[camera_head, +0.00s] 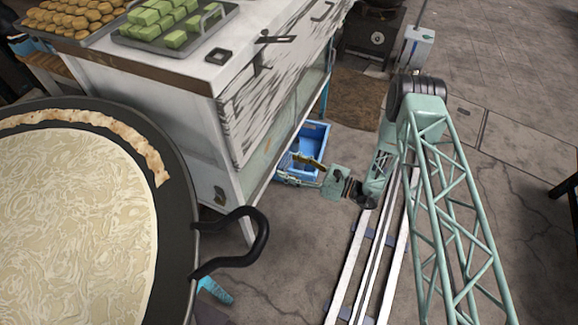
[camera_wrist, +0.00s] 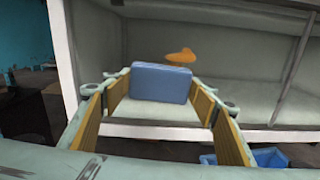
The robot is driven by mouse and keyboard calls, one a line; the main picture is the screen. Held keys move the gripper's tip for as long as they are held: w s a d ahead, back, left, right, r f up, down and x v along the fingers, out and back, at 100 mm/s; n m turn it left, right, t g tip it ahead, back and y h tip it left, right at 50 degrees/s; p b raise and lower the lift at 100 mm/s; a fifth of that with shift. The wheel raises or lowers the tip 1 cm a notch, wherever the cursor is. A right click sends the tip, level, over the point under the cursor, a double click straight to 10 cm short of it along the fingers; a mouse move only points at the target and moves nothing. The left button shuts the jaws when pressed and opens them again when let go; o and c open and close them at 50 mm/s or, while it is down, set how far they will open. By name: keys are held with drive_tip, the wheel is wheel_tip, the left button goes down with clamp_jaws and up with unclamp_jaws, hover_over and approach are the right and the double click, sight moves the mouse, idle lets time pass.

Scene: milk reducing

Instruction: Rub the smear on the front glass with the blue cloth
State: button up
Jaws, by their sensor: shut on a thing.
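The blue cloth (camera_wrist: 160,84) shows as a flat blue pad between the fingertips of my gripper (camera_wrist: 160,95) in the wrist view. My gripper is shut on it. Beyond its upper right edge is an orange-brown smear (camera_wrist: 181,56) on the front glass (camera_wrist: 225,65). The cloth is just below and left of the smear and does not cover the visible part. I cannot tell whether the cloth touches the glass. In the head view my gripper (camera_head: 300,160) is low beside the cart, in front of a blue crate; the cloth cannot be made out there.
The blue crate (camera_head: 312,135) stands on the floor by the white cart (camera_head: 200,85); part of it shows in the wrist view (camera_wrist: 268,157). A large black pan (camera_head: 178,190) with handle is at left. White frame posts (camera_wrist: 65,50) border the glass. Open floor lies right.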

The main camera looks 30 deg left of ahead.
sight(271, 143)
drive_tip(key=shift+a, duration=0.15)
drive_tip(key=shift+s+a, duration=0.25)
drive_tip(key=shift+a, duration=1.15)
drive_tip(key=shift+s+a, duration=0.2)
drive_tip(key=shift+a, duration=1.15)
drive_tip(key=shift+s+a+b, duration=0.1)
drive_tip(key=shift+a+b, duration=0.25)
drive_tip(key=shift+a, duration=0.65)
drive_tip(key=shift+w+a+b, duration=0.2)
drive_tip(key=shift+w+b, duration=0.95)
drive_tip(key=shift+w, duration=0.75)
drive_tip(key=shift+w, duration=0.1)
drive_tip(key=shift+w+a+b, duration=0.2)
drive_tip(key=shift+w, duration=0.65)
drive_tip(key=shift+w+a+b, duration=0.2)
drive_tip(key=shift+w, duration=0.65)
